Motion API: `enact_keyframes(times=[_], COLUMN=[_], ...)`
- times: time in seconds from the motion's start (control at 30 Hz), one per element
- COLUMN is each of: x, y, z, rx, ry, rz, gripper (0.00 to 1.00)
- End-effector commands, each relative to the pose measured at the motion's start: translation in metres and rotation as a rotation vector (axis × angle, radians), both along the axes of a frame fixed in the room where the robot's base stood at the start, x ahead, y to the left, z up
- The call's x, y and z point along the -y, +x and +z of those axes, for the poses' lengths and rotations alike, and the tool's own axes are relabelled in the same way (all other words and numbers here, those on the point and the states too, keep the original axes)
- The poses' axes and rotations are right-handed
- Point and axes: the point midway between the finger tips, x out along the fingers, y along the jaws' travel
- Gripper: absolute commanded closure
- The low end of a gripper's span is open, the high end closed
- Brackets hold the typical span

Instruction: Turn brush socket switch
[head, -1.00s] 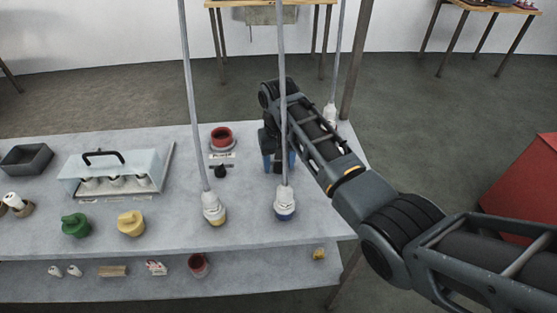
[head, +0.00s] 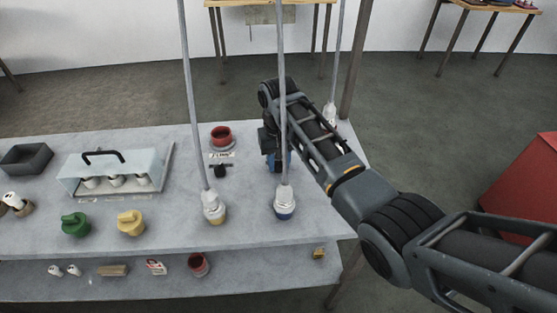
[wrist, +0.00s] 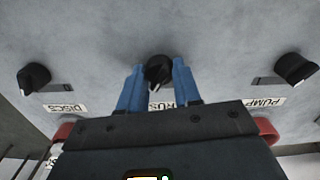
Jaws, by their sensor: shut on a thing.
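The brush switch is a black rotary knob (wrist: 158,70) at the top middle of the wrist view. A white label (wrist: 161,105) below it is partly covered by my gripper; only letters like "RUS" show. My gripper (wrist: 157,76) is shut on this knob, with one blue finger on each side of it. In the head view my gripper (head: 280,162) is at the grey bench top (head: 60,160), behind a hanging white-capped rod; the knob itself is hidden there by the gripper and arm.
Black knobs labelled DISCS (wrist: 34,77) and PUMP (wrist: 296,70) flank the gripper. A red socket (head: 221,136) with a black knob (head: 220,171) stands left of the gripper. Hanging rods (head: 187,80) (head: 281,60) end in white caps over yellow and blue bases.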

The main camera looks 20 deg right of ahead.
Motion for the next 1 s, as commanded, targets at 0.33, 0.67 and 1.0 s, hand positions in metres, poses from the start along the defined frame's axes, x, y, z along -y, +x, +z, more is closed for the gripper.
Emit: enact_keyframes(times=[0.33, 0.67, 1.0], x=[0.0004, 0.0006, 0.0002], y=[0.0005, 0.0008, 0.0010], z=[0.0007, 0.0007, 0.0009], rx=[0.000, 0.001, 0.002], ry=[-0.001, 0.000, 0.000], rz=[0.165, 0.466, 0.773], gripper=[0.98, 0.98, 0.98])
